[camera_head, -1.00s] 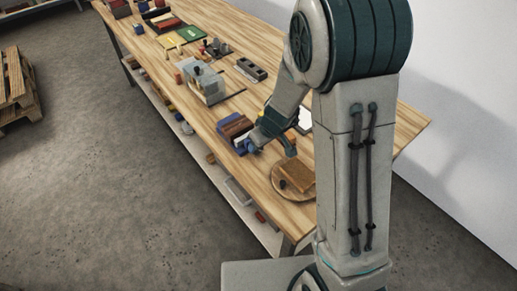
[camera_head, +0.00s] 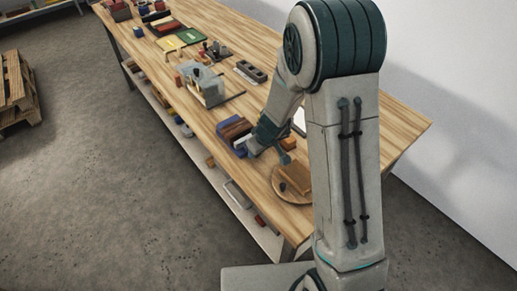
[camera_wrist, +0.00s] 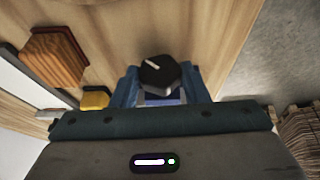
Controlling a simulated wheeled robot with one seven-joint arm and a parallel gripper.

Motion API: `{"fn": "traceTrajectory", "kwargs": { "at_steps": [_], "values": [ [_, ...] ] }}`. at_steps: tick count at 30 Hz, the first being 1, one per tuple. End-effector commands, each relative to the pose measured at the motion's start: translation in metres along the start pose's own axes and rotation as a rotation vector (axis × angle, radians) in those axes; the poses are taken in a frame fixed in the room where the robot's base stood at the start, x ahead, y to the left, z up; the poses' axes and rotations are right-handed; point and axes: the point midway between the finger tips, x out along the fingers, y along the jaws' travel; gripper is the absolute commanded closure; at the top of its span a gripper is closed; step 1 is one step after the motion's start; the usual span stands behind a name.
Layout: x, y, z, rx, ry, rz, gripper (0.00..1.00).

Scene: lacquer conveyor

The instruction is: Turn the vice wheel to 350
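A dark many-sided knob with a white pointer line (camera_wrist: 160,72) shows in the middle of the wrist view; I take it for the vice wheel. Blue parts flank it; I cannot tell whether they are vice or fingers. The white line runs roughly sideways, tilted. No number scale is readable. My gripper (camera_head: 249,146) is low over the bench in the head view, at the near end of a blue and brown block-like fixture (camera_head: 231,130), likely the vice. The fingertips are not clear, and contact with the knob cannot be told.
A round wooden board (camera_head: 292,196) carries a brown block (camera_head: 297,179) at the bench's near end. A grey machine (camera_head: 207,86) stands farther along the wooden bench (camera_head: 352,115). The wrist view shows a wooden block (camera_wrist: 55,58) and a yellow piece (camera_wrist: 95,98).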

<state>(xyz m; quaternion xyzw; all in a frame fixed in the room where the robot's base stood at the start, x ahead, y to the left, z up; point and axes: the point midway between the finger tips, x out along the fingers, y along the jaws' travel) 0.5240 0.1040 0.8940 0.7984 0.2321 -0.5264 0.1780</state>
Motion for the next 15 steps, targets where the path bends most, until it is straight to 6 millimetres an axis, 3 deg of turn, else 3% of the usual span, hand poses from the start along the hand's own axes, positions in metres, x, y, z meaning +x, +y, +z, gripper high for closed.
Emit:
{"fn": "traceTrajectory", "kwargs": {
  "at_steps": [15],
  "values": [
    [0.0064, 0.0063, 0.0033, 0.084, 0.002, -0.193, 0.82]
  ]
}}
